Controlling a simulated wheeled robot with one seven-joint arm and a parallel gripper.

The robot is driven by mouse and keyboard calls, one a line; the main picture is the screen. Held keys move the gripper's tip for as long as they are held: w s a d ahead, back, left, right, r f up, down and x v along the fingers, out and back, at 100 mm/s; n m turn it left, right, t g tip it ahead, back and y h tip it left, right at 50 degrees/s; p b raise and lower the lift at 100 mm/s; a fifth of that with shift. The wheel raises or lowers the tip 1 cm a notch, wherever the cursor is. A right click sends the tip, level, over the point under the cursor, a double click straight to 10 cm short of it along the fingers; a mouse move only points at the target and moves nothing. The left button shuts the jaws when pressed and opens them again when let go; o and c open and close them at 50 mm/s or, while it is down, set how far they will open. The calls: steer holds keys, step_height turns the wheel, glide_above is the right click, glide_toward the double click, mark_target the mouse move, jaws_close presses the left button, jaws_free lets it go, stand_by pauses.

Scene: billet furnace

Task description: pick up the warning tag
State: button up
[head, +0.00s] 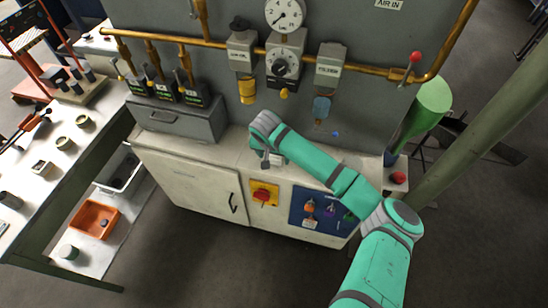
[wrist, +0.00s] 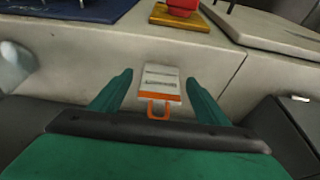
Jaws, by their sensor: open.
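The warning tag (wrist: 160,84) shows in the wrist view as a small white card with dark print, an orange band and an orange loop. It appears against the pale surface of the cabinet, its loop toward my gripper. My gripper (wrist: 159,77) is open, with one green finger on each side of the tag and a gap on both sides. In the head view my gripper (head: 265,160) is small and partly hidden by my wrist, over the cabinet top. I cannot make out the tag in the head view.
A red switch on a yellow plate (head: 264,194) and a blue button panel (head: 318,211) are on the cabinet front. A grey drawer box (head: 176,118) stands left on the cabinet top. Pipes, gauges and valves (head: 285,62) line the panel behind. A bench (head: 88,150) stands left.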

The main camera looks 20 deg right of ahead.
steer(key=shift+x, duration=0.85)
steer(key=shift+c, duration=0.4)
steer(key=c, duration=1.1)
steer(key=shift+r, duration=0.1)
steer(key=shift+r, duration=0.45)
step_height(320, 180, up, 2)
steer(key=shift+w+r, duration=0.1)
steer(key=shift+r, duration=0.1)
steer(key=s+a+r, duration=0.1)
steer(key=s+r, duration=0.2)
steer(key=s, duration=0.1)
steer(key=s+a+r, duration=0.1)
steer(key=s+r, duration=0.2)
steer(key=s, duration=0.2)
steer(key=s+a+r, duration=0.2)
steer(key=s+r, duration=0.1)
steer(key=s, duration=0.1)
steer(key=shift+s+r, duration=0.25)
steer(key=shift+r, duration=0.05)
